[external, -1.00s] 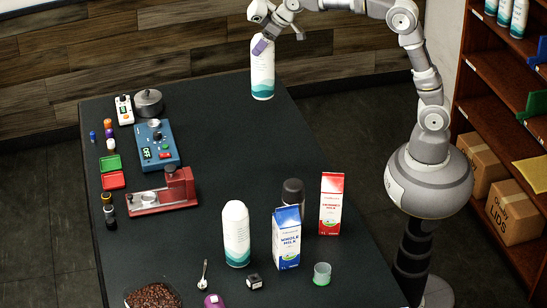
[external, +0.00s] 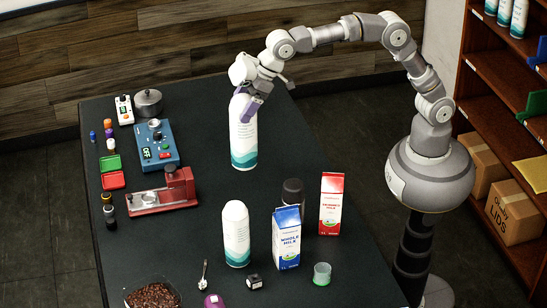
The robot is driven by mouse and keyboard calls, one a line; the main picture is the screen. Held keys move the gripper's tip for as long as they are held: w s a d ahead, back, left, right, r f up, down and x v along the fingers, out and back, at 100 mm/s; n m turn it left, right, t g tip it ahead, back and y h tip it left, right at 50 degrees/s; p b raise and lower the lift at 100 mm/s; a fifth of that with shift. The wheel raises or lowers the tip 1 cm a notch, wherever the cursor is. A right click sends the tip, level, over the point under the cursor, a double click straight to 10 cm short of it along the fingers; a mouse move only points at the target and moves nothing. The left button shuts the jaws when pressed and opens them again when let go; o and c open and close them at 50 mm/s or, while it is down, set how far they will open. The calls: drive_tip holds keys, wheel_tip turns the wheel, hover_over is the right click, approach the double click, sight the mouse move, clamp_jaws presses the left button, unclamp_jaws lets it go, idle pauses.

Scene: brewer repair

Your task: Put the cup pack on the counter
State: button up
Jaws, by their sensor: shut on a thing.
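A white cup pack (external: 243,140) with a teal wave band hangs upright in my gripper (external: 245,104). The purple fingers are shut on its upper part. The pack is over the back middle part of the dark counter (external: 200,100). It looks larger than the other pack, so it seems held above the surface; the exact gap is hard to tell. A second, similar cup pack (external: 236,236) stands upright on the counter nearer the front.
A blue milk carton (external: 287,240), a red carton (external: 331,205), a dark bottle (external: 293,192) and a green cup (external: 322,274) stand at front right. A red machine (external: 165,193) and a blue device (external: 153,147) are at left. The counter's back right is clear.

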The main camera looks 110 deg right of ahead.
drive_tip(key=s+a+n+g+y+p, duration=0.1)
drive_tip(key=s+a+n+y, duration=0.15)
drive_tip(key=a, duration=1.45)
drive_tip(key=s+a+n+y+p, duration=0.1)
drive_tip(key=s+a+n+p, duration=0.2)
drive_tip(key=a, duration=1.5)
wheel_tip(320, 180, down, 29)
drive_tip(key=b, duration=0.2)
drive_tip(key=shift+s+d+r, duration=0.15)
drive_tip(key=shift+s+r, duration=0.05)
drive_tip(key=shift+s, duration=0.05)
drive_tip(key=shift+f, duration=0.15)
drive_tip(key=o, duration=1.6)
